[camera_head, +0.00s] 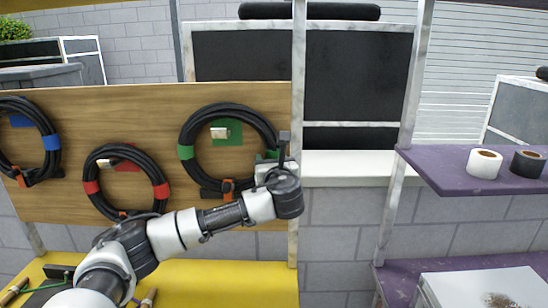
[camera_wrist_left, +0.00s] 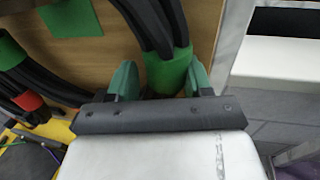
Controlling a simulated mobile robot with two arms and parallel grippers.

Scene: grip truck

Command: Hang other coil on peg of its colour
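A black coil with green tape (camera_head: 186,152) is upright against the wooden board, its ring around the peg (camera_head: 220,132) on the green patch. Whether its weight rests on the peg is unclear. A red-taped coil (camera_head: 91,187) is around the peg on the red patch, and a blue-taped coil (camera_head: 51,142) is at the left by a blue patch. My left gripper (camera_head: 277,156) is at the right side of the green-taped coil. In the left wrist view its fingers stand either side of the green tape (camera_wrist_left: 168,72), with a gap at the left finger. My right gripper is not in view.
Orange clips sit at the coils' lower edges. A metal post (camera_head: 297,70) stands just right of my left gripper. A purple shelf (camera_head: 440,172) at right holds a white roll (camera_head: 484,164) and a black roll (camera_head: 527,165). A yellow shelf (camera_head: 230,280) lies below the board.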

